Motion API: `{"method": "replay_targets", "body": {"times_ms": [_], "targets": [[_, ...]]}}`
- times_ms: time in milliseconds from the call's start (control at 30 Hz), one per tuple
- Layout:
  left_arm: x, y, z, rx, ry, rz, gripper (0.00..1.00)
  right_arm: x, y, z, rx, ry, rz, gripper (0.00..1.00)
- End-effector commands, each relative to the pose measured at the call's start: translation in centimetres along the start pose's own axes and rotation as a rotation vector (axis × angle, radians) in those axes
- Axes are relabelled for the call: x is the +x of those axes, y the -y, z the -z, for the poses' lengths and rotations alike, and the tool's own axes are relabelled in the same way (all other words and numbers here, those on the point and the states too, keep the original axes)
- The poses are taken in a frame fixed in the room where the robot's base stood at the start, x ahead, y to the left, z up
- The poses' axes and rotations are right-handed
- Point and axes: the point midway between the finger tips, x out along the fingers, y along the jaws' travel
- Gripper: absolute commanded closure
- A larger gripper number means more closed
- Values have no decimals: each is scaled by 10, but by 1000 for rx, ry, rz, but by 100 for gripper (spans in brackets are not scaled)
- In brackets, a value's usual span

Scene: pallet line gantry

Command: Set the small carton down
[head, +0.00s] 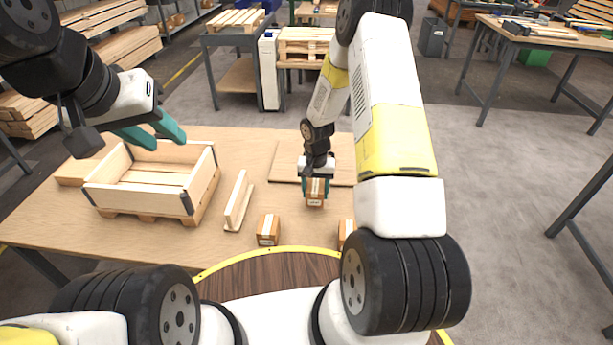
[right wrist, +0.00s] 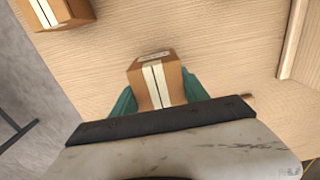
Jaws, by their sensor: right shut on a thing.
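A small brown carton (head: 315,193) with white tape is held between the fingers of my right gripper (head: 315,183), over the table near the flat board. In the right wrist view the carton (right wrist: 156,84) sits between the teal fingers, one on each side. I cannot tell whether its underside touches the table. My left gripper (head: 157,134) has its teal fingers spread apart with nothing between them. It is above the back of the wooden crate.
The pallet crate (head: 150,198) stands on the left of the wooden table (head: 185,240). An upright wooden piece (head: 238,201) stands right of it. Other cartons sit at the front (head: 268,229) and partly behind my right arm (head: 346,230). A flat board (head: 286,163) lies behind the held carton.

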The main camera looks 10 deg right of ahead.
Motion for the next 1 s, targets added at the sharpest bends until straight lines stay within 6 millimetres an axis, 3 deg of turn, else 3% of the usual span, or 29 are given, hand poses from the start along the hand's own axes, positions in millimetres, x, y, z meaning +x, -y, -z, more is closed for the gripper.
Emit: {"method": "replay_targets", "body": {"times_ms": [233,600,633,700,1000], "targets": [[0,0,0,0,0,0,64,32,0,0,-1,1,-1,100],[0,0,0,0,0,0,64,37,0,0,0,1,-1,100],[0,0,0,0,0,0,64,36,0,0,0,1,-1,42],[0,0,0,0,0,0,64,36,0,0,0,1,-1,28],[0,0,0,0,0,0,64,36,0,0,0,1,-1,26]]}}
